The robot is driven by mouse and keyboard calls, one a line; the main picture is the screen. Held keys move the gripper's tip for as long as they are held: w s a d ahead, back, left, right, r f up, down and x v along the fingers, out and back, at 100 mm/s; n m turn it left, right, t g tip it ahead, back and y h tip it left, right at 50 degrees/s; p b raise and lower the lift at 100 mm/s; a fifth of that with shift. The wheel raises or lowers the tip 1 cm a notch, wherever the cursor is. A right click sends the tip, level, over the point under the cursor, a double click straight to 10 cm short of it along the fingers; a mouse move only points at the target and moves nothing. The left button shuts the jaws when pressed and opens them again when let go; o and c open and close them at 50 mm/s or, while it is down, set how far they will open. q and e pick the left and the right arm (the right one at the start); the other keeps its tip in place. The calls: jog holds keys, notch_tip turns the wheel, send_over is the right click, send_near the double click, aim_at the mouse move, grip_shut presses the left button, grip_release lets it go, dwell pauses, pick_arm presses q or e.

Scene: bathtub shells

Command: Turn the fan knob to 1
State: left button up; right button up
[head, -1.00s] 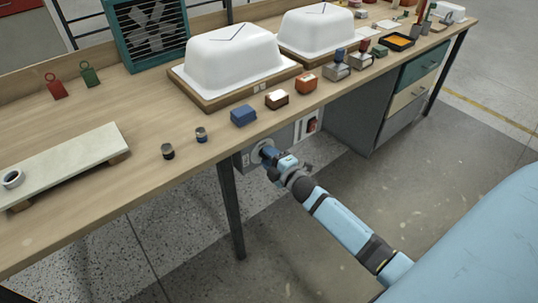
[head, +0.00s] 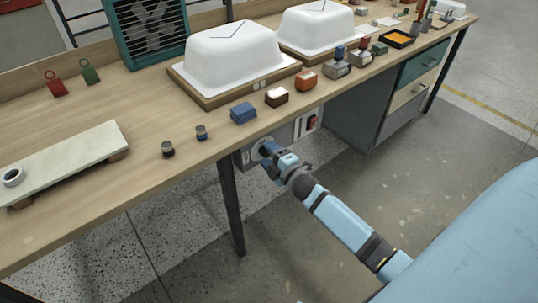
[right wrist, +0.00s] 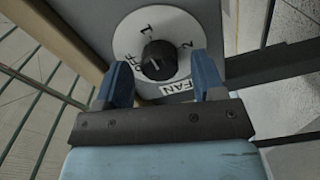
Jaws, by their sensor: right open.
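The fan knob (right wrist: 160,60) is black and round. It sits on a white dial (right wrist: 127,40) marked OFF, 1, 2 and FAN. A short white mark shows on the knob's face, but I cannot tell surely which label it points at. My right gripper (right wrist: 160,70) is open, with one blue finger on each side of the knob and gaps showing between. In the head view my right gripper (head: 268,155) is at the grey control box (head: 244,160) under the bench front edge. The teal fan (head: 147,30) stands at the back of the bench. My left gripper is out of view.
A red switch (head: 311,123) is on the panel right of the dial. A bench leg (head: 231,205) stands left of my gripper. Above, the wooden bench (head: 110,100) holds white tub shells (head: 232,52), small coloured blocks and two dark knobs near the front edge. Floor in front is open.

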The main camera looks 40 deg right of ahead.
jog(key=s+d+p, duration=0.1)
jog(key=s, duration=1.2)
jog(key=shift+s, duration=0.3)
